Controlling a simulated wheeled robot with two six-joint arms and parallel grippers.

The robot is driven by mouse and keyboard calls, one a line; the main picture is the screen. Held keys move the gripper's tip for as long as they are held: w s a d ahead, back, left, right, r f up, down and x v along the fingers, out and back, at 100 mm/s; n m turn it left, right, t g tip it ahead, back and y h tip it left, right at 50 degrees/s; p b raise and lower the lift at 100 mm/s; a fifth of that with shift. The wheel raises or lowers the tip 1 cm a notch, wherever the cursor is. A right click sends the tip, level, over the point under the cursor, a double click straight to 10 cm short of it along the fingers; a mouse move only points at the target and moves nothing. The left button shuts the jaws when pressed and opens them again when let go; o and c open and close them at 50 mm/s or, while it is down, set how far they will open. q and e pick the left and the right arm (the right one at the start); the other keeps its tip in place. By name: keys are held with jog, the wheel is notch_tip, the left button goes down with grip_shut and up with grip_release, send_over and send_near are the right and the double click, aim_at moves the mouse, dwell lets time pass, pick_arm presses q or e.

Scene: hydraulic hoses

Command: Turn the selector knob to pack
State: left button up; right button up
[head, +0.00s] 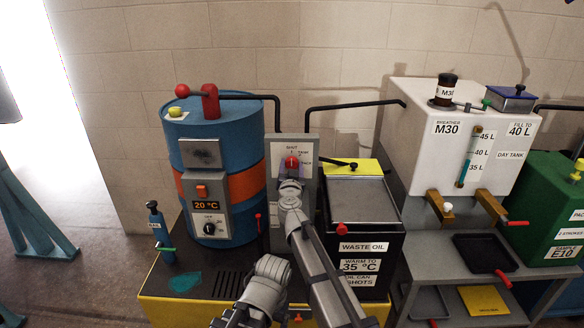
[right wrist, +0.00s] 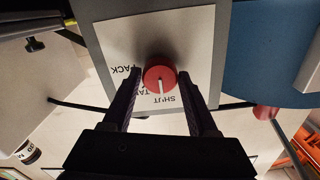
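The red selector knob (right wrist: 159,76) sits on a white label plate (right wrist: 195,35) on a grey panel (head: 309,213). The knob also shows in the head view (head: 291,162). In the right wrist view the lettering is inverted: SHUT is below the knob, TANK below left, PACK to the left. The knob's white mark points down, toward the SHUT side. My right gripper (right wrist: 160,76) is open, with one dark finger on each side of the knob. A slight gap shows on both sides. My left gripper is not in view.
A blue drum (head: 220,130) with an orange band stands left of the panel. A black waste oil box (head: 370,245) with a grey lid stands right. A black lever (head: 340,162) reaches right from near the panel. A white day tank (head: 410,135) stands further right.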

grip_shut()
jog(key=shift+m, duration=0.3)
jog(key=m, duration=0.4)
jog(key=shift+m, duration=0.4)
jog(key=m, duration=0.4)
jog(key=shift+m, duration=0.3)
jog(key=m, duration=0.5)
jog(key=shift+d, duration=0.1)
jog(key=shift+f+m, duration=0.1)
jog(key=shift+m, duration=2.3)
